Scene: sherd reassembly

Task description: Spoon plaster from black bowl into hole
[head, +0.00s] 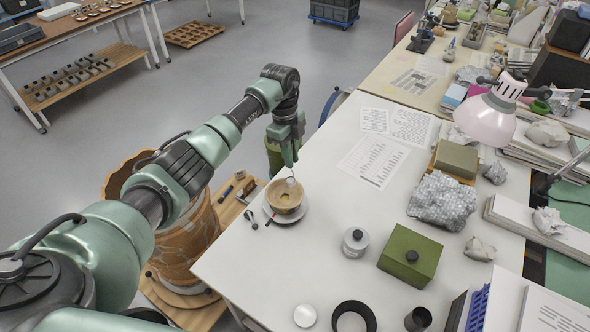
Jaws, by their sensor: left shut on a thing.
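My left gripper (290,163) is above the tan bowl (284,206), pointing down. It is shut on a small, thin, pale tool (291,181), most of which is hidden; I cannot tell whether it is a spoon. The tool's end is at or just above the bowl's far rim. My right gripper is out of view.
A lidded jar (355,241), a green box (409,252), a white disc (305,315) and a black cup (418,318) stand on the white table (325,270). Crumpled grey wrap (441,200) lies right.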

